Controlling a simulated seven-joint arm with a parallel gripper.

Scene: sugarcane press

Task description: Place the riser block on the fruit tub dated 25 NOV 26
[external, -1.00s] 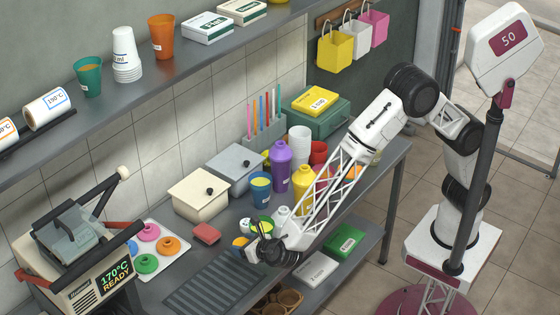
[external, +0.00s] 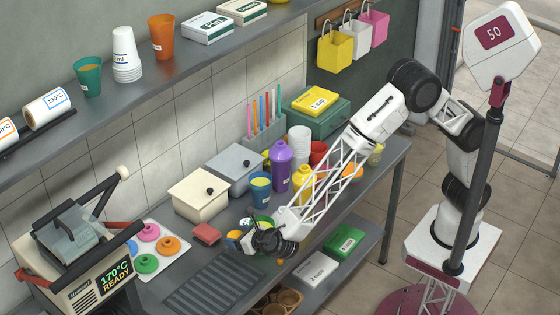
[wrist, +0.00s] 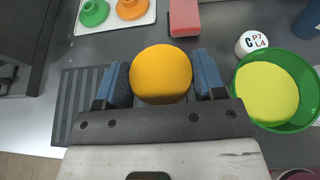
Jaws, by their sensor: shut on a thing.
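My gripper (wrist: 161,80) is shut on a round, flat-topped orange-yellow piece (wrist: 161,72), held between blue finger pads. In the external view my gripper (external: 240,241) is low over the counter, largely hiding that piece. A red block (wrist: 184,18) lies on the counter beyond the gripper; it also shows in the external view (external: 206,233). I cannot tell for certain which piece is the riser block. A green tub with yellow contents (wrist: 268,92) stands right of the gripper. A blue tub with yellow contents (external: 261,184) stands farther back. No date is readable.
A white round item marked C P7 L4 (wrist: 252,43) stands beside the green tub. A grooved dark mat (external: 205,287) lies below. A tray of coloured discs (external: 158,244) and a press (external: 85,262) are at left. Bottles (external: 281,168) and lidded boxes (external: 198,195) crowd the back.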

